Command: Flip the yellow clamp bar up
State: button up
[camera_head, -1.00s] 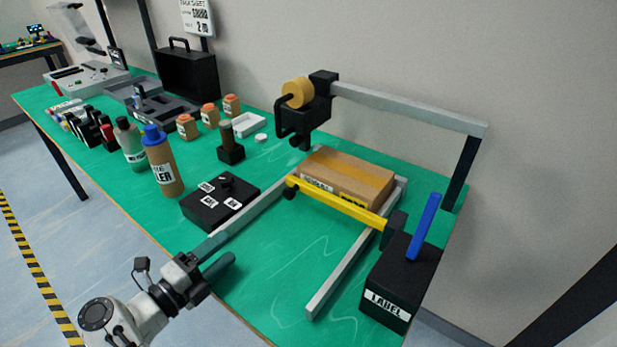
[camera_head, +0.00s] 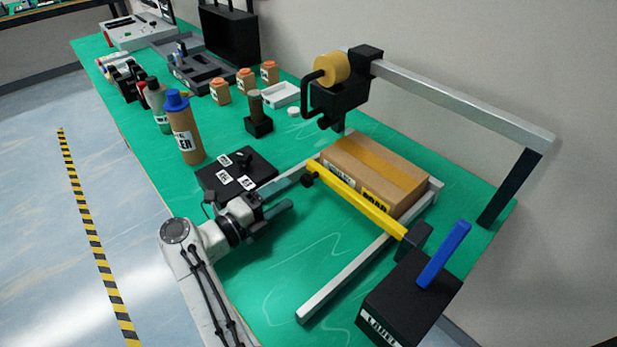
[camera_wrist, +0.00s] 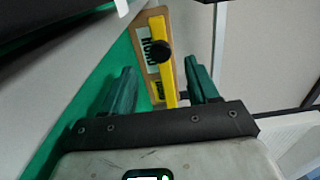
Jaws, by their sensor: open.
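The yellow clamp bar (camera_head: 356,199) lies low across the two rails, in front of the cardboard box (camera_head: 375,172). A black knob (camera_head: 308,180) is on its left end, and its right end meets a black block by the label box. My gripper (camera_head: 288,192) is to the left of the knob, near the left rail, apart from the bar. In the wrist view the open, empty green fingers (camera_wrist: 163,88) stand on either side of the bar's line of sight. The bar (camera_wrist: 166,72) and its round black knob (camera_wrist: 161,50) show beyond them.
A black label box (camera_head: 408,300) with a blue lever (camera_head: 444,254) stands at the right. A black pad (camera_head: 237,172) and a brown bottle (camera_head: 184,130) are left of my gripper.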

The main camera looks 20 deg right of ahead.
aim_at(304, 183)
jog(key=x, duration=0.7)
jog(key=shift+w+d+p, duration=0.1)
jog(key=shift+d+p, duration=0.15)
jog(key=shift+p, duration=0.1)
grip_shut()
